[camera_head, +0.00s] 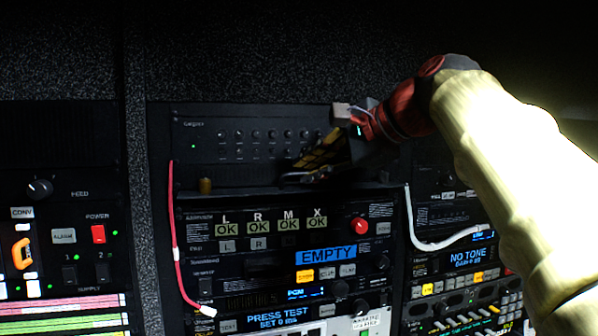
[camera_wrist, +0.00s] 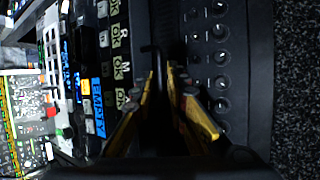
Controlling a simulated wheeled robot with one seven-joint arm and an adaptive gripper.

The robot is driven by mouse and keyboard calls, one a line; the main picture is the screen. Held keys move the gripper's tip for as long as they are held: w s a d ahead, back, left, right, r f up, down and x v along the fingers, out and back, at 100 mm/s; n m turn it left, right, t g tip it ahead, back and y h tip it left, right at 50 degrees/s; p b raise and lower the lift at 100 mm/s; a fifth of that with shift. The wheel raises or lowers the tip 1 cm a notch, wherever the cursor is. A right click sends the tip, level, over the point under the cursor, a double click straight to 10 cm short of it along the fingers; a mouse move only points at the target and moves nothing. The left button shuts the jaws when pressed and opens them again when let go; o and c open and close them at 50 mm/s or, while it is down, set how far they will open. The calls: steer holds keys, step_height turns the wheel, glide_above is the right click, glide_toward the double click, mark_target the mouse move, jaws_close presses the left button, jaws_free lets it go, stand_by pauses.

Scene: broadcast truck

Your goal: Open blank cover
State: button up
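The blank cover appears to be the plain dark strip (camera_head: 240,189) between the upper rack unit and the unit with the OK displays. It looks like a narrow ledge, and its exact angle is hard to tell in the dark. A small dark bar (camera_wrist: 150,48) shows just ahead of my fingertips in the wrist view. My gripper (camera_head: 292,176), with yellow-and-black fingers, is at the front of this strip, right of its middle. In the wrist view my gripper (camera_wrist: 161,70) has its fingertips a small gap apart, with only darkness visible between them. Contact with the strip is unclear.
The upper unit (camera_head: 250,135) has a row of knobs. A small brass knob (camera_head: 205,186) stands at the strip's left. A red cable (camera_head: 173,230) hangs at left and a white cable (camera_head: 420,243) at right. A red button (camera_head: 360,225) is below my gripper.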

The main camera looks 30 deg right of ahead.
steer(key=v, duration=1)
steer(key=shift+s, duration=0.3)
steer(key=shift+r, duration=0.15)
